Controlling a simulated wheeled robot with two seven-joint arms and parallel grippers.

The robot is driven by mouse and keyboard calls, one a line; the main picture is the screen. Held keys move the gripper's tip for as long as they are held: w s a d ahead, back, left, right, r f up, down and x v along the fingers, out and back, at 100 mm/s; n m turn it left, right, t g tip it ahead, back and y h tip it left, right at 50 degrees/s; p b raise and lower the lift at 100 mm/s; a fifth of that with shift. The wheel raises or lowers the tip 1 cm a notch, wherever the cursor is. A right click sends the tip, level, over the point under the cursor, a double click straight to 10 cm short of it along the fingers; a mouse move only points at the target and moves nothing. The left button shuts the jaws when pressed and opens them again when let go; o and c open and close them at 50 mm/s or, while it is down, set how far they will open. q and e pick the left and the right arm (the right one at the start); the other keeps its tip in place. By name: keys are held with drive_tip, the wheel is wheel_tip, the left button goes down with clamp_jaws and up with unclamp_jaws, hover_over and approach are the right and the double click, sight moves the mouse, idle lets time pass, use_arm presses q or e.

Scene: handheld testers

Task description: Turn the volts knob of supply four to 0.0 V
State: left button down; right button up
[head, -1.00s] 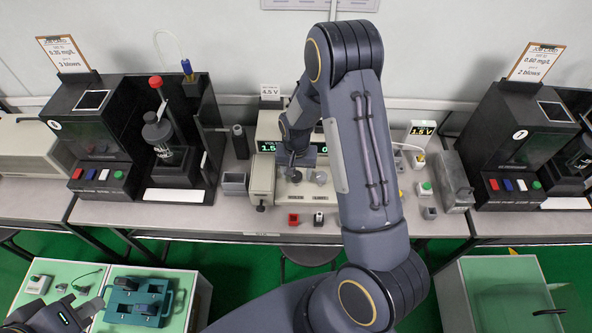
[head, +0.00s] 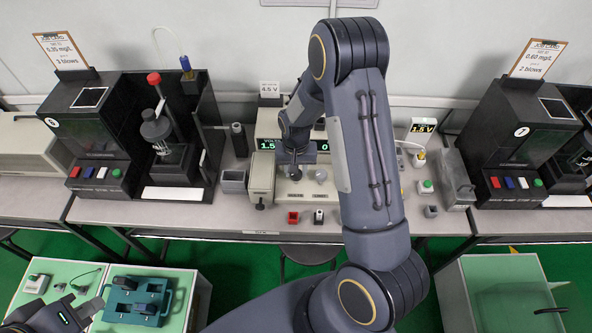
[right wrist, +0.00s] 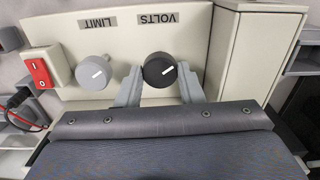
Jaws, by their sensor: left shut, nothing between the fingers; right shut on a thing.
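The power supply (head: 261,185) is a cream box in the middle of the bench in the head view. Its green display (head: 267,145) reads 1.5 under the volts label; the rest is partly hidden by my right arm. The black volts knob (right wrist: 160,70) shows in the right wrist view, its white pointer line slightly tilted. My right gripper (right wrist: 160,88) is shut on this knob, one finger on each side. The grey limit knob (right wrist: 92,70) is beside it, apart from the fingers. My left gripper (head: 92,308) is shut and empty at the lower left of the head view.
A red rocker switch (right wrist: 40,72) is beside the limit knob. Black testers stand left (head: 100,140) and right (head: 515,140). A teal case (head: 135,300) lies near my left gripper. A grey bin (head: 233,182) is left of the supply.

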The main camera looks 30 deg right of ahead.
drive_tip(key=shift+f+n+b, duration=0.15)
drive_tip(key=shift+n+b, duration=0.8)
drive_tip(key=shift+n, duration=0.25)
drive_tip(key=n+b, duration=0.1)
drive_tip(key=n, duration=0.1)
drive_tip(key=shift+n+b, duration=0.35)
drive_tip(key=shift+n, duration=0.05)
drive_tip(key=shift+n+b, duration=0.6)
drive_tip(key=shift+n, duration=0.6)
drive_tip(key=shift+n+b, duration=0.55)
drive_tip(key=shift+n, duration=0.95)
drive_tip(key=shift+r, duration=0.2)
drive_tip(key=o, duration=1)
